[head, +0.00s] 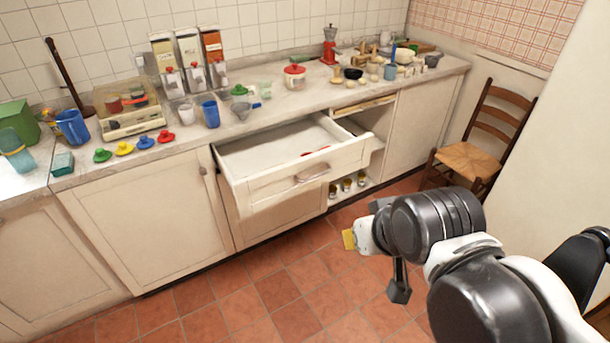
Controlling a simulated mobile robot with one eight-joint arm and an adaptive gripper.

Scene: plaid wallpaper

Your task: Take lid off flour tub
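A squat pale tub (293,84) with a red knobbed lid (294,70) on it stands on the counter behind the open drawer. It may be the flour tub; no label is legible. Loose knobbed lids lie near the front counter edge at the left: green (102,155), yellow (124,148), blue (145,141) and red (166,136). My gripper (375,262) is at the lower right, in front of the cabinets and well away from the tub. A dark finger hangs down and a yellow part shows at its left. My arm hides much of it, so its opening is unclear.
A drawer (300,160) is pulled out below the tub and juts into the room. A wooden chair (485,130) stands at the right. The tiled floor (230,305) is clear.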

